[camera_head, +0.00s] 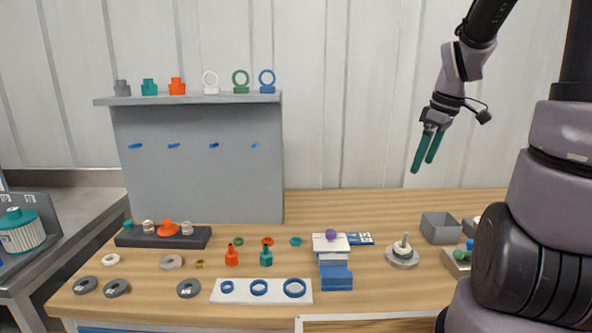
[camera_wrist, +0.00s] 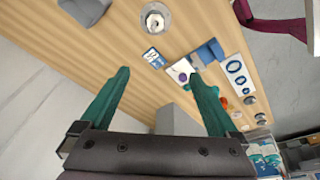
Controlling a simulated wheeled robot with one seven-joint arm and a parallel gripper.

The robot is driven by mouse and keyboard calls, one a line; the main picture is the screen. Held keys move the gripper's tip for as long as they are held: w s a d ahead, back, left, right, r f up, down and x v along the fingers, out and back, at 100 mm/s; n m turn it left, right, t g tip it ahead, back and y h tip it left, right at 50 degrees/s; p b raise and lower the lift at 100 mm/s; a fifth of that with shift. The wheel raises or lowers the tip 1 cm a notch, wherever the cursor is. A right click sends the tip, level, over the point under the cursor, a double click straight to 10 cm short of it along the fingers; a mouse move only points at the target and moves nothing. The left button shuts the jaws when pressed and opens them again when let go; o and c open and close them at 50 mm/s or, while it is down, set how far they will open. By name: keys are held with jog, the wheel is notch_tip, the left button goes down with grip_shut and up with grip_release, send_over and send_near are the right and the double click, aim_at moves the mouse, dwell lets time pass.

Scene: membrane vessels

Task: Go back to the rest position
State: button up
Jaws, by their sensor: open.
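My gripper (camera_head: 425,160) hangs in the air above the right part of the wooden table (camera_head: 400,290), with its two green fingers pointing down and a little left. In the wrist view my gripper (camera_wrist: 160,90) shows its fingers spread apart with nothing between them. It touches nothing. My arm comes down from the top right of the head view.
A grey shelf board (camera_head: 200,165) stands at the table's back left. A blue stand with a white top (camera_head: 330,243), a grey open box (camera_head: 440,228) and a disc with a post (camera_head: 402,252) are below my gripper. White board (camera_head: 260,291) holds blue rings. The air around my gripper is clear.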

jog(key=s+a+r+m+t, duration=0.2)
jog(key=s+a+r+m, duration=0.1)
jog(key=s+r+m, duration=0.3)
jog(key=s+a+r+m+t, duration=0.3)
jog(key=s+r+m, duration=0.4)
jog(key=shift+a+r+y, duration=0.15)
jog(key=shift+a+y, duration=0.15)
jog(key=shift+a, duration=0.05)
